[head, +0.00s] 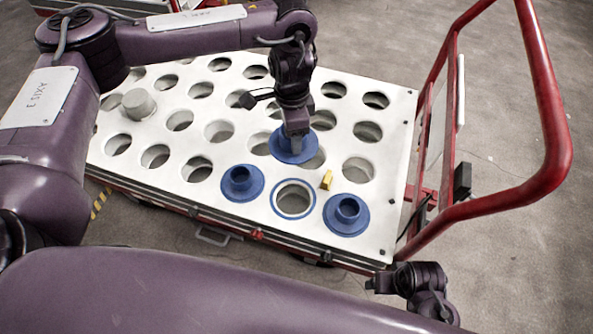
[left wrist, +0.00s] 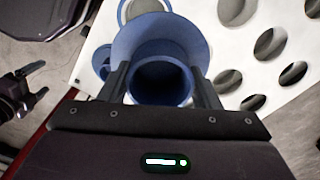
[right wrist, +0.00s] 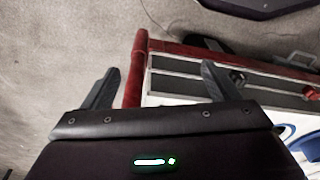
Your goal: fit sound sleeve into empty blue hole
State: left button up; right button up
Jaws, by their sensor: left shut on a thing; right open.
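A blue flanged sleeve (head: 283,153) is in my left gripper (head: 294,132), above the white perforated deck. In the left wrist view the sleeve (left wrist: 160,42) sits between the two fingers, its round opening facing the camera; I see no damage on the visible part. The empty blue-ringed hole (head: 293,182) is in the deck's front row, nearer the camera than the held sleeve. Two other blue sleeves, one left (head: 242,193) and one right (head: 347,228), sit on either side of it. My right gripper (right wrist: 160,85) is open and empty, off the cart's edge.
A small yellow block (head: 327,180) stands on the white deck (head: 225,210) right of the ringed hole. A grey cylinder (head: 139,105) stands at the deck's left. Many plain holes are open. A red handrail (head: 548,110) rises at the right.

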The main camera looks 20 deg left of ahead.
pick_arm(q)
jog(key=s+f+m+p, duration=0.1)
jog(key=s+f+m, duration=0.2)
jog(key=f+m, duration=0.9)
jog(key=shift+s+d+f, duration=0.3)
jog(key=shift+s+d, duration=0.05)
jog(key=shift+d, duration=0.1)
pick_arm(e)
jog(key=shift+s+d+f, duration=0.1)
jog(key=shift+d+f, duration=0.05)
jog(key=shift+f, duration=1.05)
jog(key=shift+d+f, duration=0.15)
jog(key=shift+f, duration=1)
pick_arm(q)
notch_tip(320, 180, down, 6)
jog(key=b, duration=0.3)
jog(key=shift+r, duration=0.1)
pick_arm(e)
notch_tip(320, 180, up, 11)
jog(key=a, duration=0.1)
jog(key=shift+s+a+f, duration=0.15)
jog(key=shift+s+a, duration=0.05)
pick_arm(q)
jog(key=shift+a, duration=0.1)
pick_arm(e)
jog(key=shift+r, duration=0.25)
jog(key=shift+s+f, duration=0.1)
